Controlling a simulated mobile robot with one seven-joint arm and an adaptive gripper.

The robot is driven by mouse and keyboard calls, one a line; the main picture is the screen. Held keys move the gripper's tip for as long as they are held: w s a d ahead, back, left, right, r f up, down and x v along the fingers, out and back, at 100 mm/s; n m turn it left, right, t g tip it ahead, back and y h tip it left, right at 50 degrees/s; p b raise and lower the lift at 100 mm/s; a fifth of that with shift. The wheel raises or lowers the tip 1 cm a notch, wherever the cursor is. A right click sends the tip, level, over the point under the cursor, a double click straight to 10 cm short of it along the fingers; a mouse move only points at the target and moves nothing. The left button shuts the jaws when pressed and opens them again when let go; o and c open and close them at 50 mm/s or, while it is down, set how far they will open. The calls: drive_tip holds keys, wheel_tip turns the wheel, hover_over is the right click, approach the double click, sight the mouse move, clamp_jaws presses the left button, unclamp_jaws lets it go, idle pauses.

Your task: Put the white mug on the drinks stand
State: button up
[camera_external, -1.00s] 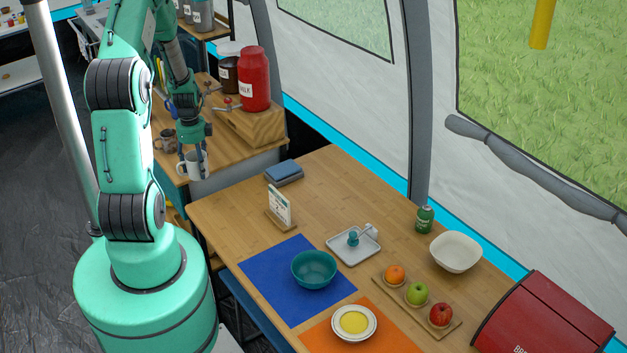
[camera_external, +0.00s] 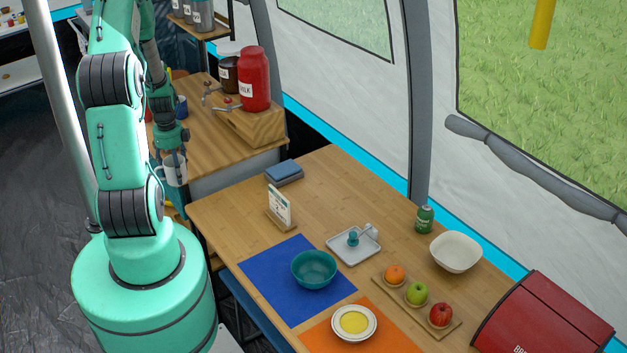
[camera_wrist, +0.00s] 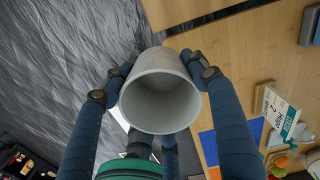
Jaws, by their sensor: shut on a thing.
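The white mug (camera_external: 176,172) is held by my gripper (camera_external: 173,157), off the left front corner of the wooden drinks stand (camera_external: 217,150) in the external view. In the wrist view the mug (camera_wrist: 160,103) sits between both fingers of my gripper (camera_wrist: 160,78), its open mouth facing the camera. The fingers press its sides, and dark floor shows beside and beyond it. The mug appears clear of the stand top, though its exact height is hard to tell. The stand's near left part is partly hidden by my arm.
A red milk dispenser (camera_external: 255,78) and a dark jar (camera_external: 229,75) stand on a wooden riser (camera_external: 252,124) on the stand. A blue mug (camera_external: 181,107) is behind my arm. The dining table (camera_external: 232,208) holds a sign (camera_external: 279,205) and a teal bowl (camera_external: 314,269).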

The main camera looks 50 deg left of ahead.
drive_tip(key=w+a, duration=0.2)
drive_tip(key=a, duration=0.2)
drive_tip(key=w+a+f, duration=0.1)
drive_tip(key=w+a, duration=0.2)
drive_tip(key=a, duration=0.2)
drive_tip(key=w+a, duration=0.3)
drive_tip(key=a, duration=0.1)
drive_tip(key=shift+a+f, duration=0.15)
drive_tip(key=shift+f, duration=0.1)
drive_tip(key=shift+f+b, duration=0.4)
drive_tip(key=shift+f, duration=1.35)
drive_tip(key=shift+f, duration=0.15)
drive_tip(key=o, duration=1.2)
wheel_tip(320, 180, up, 12)
drive_tip(key=shift+r+p, duration=0.15)
drive_tip(key=shift+p, duration=0.25)
